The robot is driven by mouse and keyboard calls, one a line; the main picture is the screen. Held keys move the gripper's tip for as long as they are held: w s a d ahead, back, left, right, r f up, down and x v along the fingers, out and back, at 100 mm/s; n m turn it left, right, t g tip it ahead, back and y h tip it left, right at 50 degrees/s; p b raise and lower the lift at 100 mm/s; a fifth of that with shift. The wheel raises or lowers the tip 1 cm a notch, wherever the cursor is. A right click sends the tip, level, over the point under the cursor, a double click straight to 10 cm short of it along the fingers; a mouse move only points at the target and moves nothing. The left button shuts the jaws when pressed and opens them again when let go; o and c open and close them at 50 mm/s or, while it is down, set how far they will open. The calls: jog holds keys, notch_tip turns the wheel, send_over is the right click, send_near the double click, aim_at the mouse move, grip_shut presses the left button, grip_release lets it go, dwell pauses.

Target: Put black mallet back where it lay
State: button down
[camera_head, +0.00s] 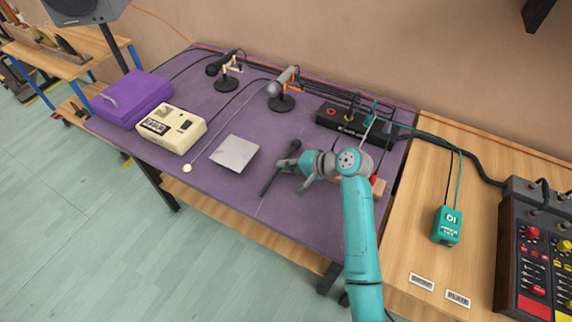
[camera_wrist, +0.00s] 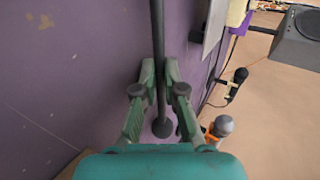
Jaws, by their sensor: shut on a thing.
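The black mallet (camera_head: 270,179) shows as a dark stick with a thicker end, over the purple-topped table (camera_head: 225,205) to the right of the metal plate. My gripper (camera_head: 292,167) is shut on its shaft. In the wrist view the mallet (camera_wrist: 157,35) runs up between both fingers of my gripper (camera_wrist: 159,88), with a rounded dark end below the fingertips. I cannot tell whether the mallet touches the tabletop or is a little above it. The mallet's resting place is not marked in these views.
A grey metal plate (camera_head: 236,153) lies left of my gripper. A cream recorder (camera_head: 171,128), a purple case (camera_head: 132,98) and two microphones on stands (camera_head: 226,82) (camera_head: 282,100) stand behind. A black box (camera_head: 345,122) lies at the back. The front tabletop is clear.

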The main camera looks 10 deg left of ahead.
jog(key=shift+s+f, duration=0.2)
jog(key=shift+f, duration=0.25)
dwell(0.4)
jog(key=c, duration=1.2)
grip_release()
jog(key=shift+f, duration=0.1)
jog(key=v, duration=1.1)
jog(key=shift+w+r, duration=0.25)
jog(key=shift+r, duration=0.05)
jog(key=shift+s+d+r, duration=0.15)
jog(key=shift+d+r, duration=0.1)
jog(key=shift+d, duration=0.1)
